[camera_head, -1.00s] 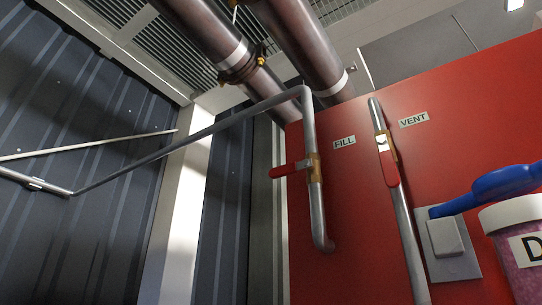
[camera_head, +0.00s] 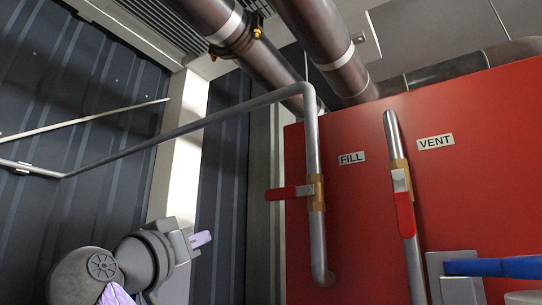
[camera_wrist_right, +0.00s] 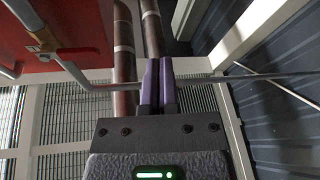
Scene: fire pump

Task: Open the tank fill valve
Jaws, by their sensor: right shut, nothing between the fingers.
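The fill valve is a brass body (camera_head: 316,192) on a vertical grey pipe in front of the red tank, beside the FILL label (camera_head: 351,158). Its red lever (camera_head: 289,193) points left, across the pipe. The lever also shows at the top left of the right wrist view (camera_wrist_right: 21,13). My right gripper (camera_head: 201,239) is at the lower left in the head view, below and left of the lever and apart from it. Its purple fingers (camera_wrist_right: 158,84) are together and empty in the wrist view. My left gripper is out of view.
The vent valve's red lever (camera_head: 405,214) lies along its own pipe, right of the fill pipe. A long grey pipe (camera_head: 190,130) slopes from the fill pipe to the left wall. A blue object (camera_head: 495,267) is at the lower right. Space left of the lever looks free.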

